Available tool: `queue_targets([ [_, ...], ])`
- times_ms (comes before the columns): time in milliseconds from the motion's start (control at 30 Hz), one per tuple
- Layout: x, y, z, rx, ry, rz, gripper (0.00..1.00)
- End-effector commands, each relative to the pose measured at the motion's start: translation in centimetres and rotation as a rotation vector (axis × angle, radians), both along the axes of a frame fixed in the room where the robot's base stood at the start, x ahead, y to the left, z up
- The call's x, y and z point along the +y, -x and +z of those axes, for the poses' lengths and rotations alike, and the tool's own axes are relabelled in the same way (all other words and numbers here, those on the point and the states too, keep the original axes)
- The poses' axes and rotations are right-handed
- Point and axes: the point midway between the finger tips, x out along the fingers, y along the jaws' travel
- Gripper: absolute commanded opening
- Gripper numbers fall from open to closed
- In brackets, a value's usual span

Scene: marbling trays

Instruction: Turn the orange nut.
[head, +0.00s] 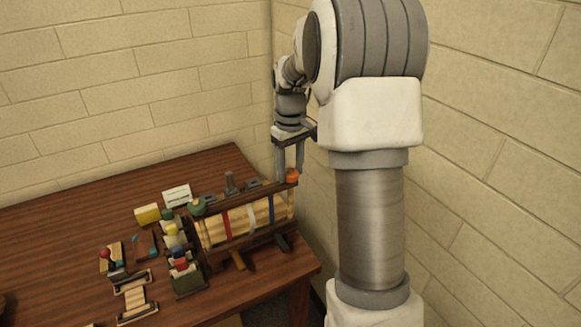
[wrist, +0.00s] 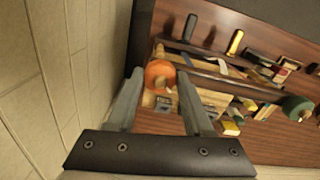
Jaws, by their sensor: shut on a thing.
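The orange nut (head: 292,175) sits at the right end of the top bar of a wooden press frame (head: 240,197). In the wrist view my gripper (wrist: 160,80) is shut on the nut, one finger on each side. The fingers hide part of the nut in the head view.
A green nut (head: 197,206) sits at the bar's left end. Pale boards with red, white and blue bands lie in the frame. Small tools and coloured blocks, one yellow (head: 147,214), stand to the left. The brick wall is close on the right; the table's far left is clear.

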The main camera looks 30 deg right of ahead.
Motion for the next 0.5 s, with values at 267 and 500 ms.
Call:
queue_targets([
  [267,0.03,-0.02,0.04,0.000,0.000,-0.187,0.00],
  [500,0.02,-0.03,0.00,-0.001,0.000,-0.287,0.00],
])
